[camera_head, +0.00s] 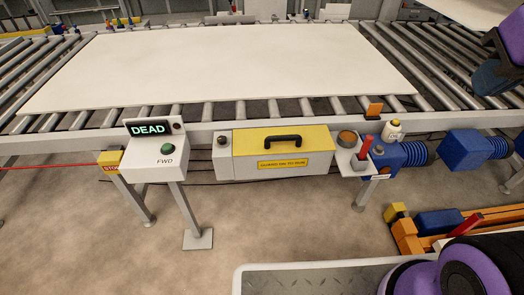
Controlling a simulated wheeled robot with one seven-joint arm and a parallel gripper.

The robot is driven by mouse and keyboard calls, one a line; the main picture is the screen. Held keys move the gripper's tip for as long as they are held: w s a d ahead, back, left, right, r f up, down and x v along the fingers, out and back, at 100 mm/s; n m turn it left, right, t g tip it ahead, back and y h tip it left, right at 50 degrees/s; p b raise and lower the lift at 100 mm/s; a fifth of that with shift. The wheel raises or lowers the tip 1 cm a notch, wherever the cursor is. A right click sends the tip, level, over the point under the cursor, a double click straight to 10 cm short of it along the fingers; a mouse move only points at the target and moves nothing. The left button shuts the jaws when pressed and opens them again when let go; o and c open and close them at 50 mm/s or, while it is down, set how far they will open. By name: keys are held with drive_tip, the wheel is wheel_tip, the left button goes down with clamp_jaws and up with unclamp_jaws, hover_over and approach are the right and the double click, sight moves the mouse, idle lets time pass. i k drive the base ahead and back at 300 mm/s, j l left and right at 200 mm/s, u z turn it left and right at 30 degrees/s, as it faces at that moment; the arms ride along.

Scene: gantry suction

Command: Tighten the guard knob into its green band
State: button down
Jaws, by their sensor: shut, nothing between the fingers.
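The guard (285,144) is a yellow-topped grey box with a black handle (284,139) and a yellow label. It is mounted on the near side of the roller conveyor and looks closed. A small dark knob (221,141) sits on a grey bracket at the guard's left end; I take it to be the guard knob. Its markings and any green band are too small to make out.
A panel (153,170) with a green FWD button and a "DEAD" display stands left of the guard. A red lever (365,147), a round brown disc (347,137) and a blue motor (383,158) are right of it. A white sheet (220,65) lies on the rollers. Floor below the guard is clear.

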sight(221, 139)
drive_tip(key=k+j+z, duration=0.1)
drive_tip(key=j, duration=0.65)
drive_tip(key=k+j+z, duration=0.15)
drive_tip(key=j, duration=0.2)
drive_tip(key=k+j, duration=0.1)
drive_tip(key=j, duration=0.25)
drive_tip(key=k+j+z, duration=0.15)
drive_tip(key=j, duration=0.2)
